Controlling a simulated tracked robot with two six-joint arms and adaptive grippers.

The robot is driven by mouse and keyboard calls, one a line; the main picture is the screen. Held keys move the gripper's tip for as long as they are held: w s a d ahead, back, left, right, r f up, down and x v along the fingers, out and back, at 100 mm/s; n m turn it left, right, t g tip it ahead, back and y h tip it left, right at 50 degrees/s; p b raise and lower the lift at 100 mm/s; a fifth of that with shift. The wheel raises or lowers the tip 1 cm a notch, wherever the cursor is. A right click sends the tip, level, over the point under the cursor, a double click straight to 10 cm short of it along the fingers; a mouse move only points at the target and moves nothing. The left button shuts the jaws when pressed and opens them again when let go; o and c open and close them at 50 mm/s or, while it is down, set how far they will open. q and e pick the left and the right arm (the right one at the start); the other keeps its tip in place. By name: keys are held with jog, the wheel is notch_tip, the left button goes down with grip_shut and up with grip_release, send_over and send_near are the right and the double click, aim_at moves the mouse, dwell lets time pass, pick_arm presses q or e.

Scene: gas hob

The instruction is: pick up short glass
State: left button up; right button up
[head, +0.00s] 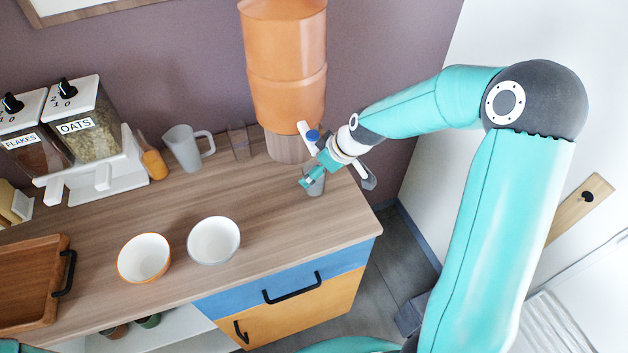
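A small clear grey glass (316,188) stands on the wooden counter near its right end, below the orange dispenser. My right gripper (309,178) reaches in from the right with its teal fingers at this glass and hides part of it. I cannot tell whether the fingers are closed on the glass or only beside it. Another clear glass (238,141) stands at the back of the counter against the wall, left of the dispenser. My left gripper is not in view.
The orange dispenser (287,70) with a blue tap button (313,135) is close to my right gripper. A frosted mug (184,148), an orange bottle (151,158) and cereal dispensers (90,120) stand left. Two bowls (143,259) (213,241) sit near the front edge beside a wooden tray (62,242).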

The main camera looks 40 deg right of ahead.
grip_shut()
dwell(0.5)
jog(key=shift+r, duration=0.2)
